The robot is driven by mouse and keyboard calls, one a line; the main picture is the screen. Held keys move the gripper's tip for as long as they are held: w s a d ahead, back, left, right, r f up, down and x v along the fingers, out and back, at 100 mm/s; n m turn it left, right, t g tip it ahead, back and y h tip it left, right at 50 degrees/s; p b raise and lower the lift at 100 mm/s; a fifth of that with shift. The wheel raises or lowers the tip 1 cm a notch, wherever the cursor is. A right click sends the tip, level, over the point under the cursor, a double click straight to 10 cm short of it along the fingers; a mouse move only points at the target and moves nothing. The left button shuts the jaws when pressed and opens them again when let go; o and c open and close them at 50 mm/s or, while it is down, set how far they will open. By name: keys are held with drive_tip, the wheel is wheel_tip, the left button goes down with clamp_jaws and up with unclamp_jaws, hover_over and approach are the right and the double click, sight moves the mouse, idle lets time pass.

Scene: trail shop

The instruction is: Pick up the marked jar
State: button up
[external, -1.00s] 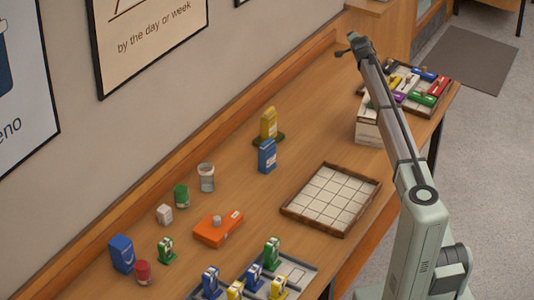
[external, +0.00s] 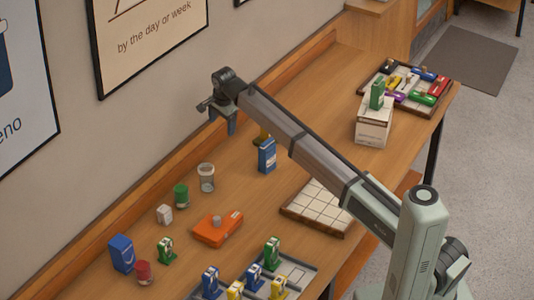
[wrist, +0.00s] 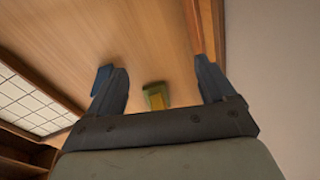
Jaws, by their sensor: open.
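A clear jar with a greyish band (external: 206,178) stands upright on the wooden table near the wall. A green jar with a pale top (external: 181,196) and a red jar (external: 143,272) stand nearer the front left. I cannot tell which one carries the mark. My gripper (external: 218,119) is open and empty, raised above the table close to the wall, beyond the clear jar in the picture. In the wrist view my gripper (wrist: 160,68) shows two spread fingers with no jar between them.
A blue box (external: 267,156) and a partly hidden yellow container (wrist: 156,97) stand below the arm. An orange case (external: 216,230), a white block (external: 164,214), a blue container (external: 121,253) and a gridded tray (external: 310,207) surround open table. A white carton (external: 373,122) stands farther right.

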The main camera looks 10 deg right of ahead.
drive_tip(key=n+g, duration=0.1)
drive_tip(key=g, duration=0.1)
approach(207, 178)
drive_tip(key=w+r, duration=0.1)
drive_tip(key=w, duration=0.2)
wheel_tip(207, 178, down, 13)
drive_tip(key=shift+s+f, duration=0.1)
drive_tip(key=shift+f, duration=0.05)
drive_tip(key=shift+c, duration=0.3)
drive_tip(key=c, duration=1.1)
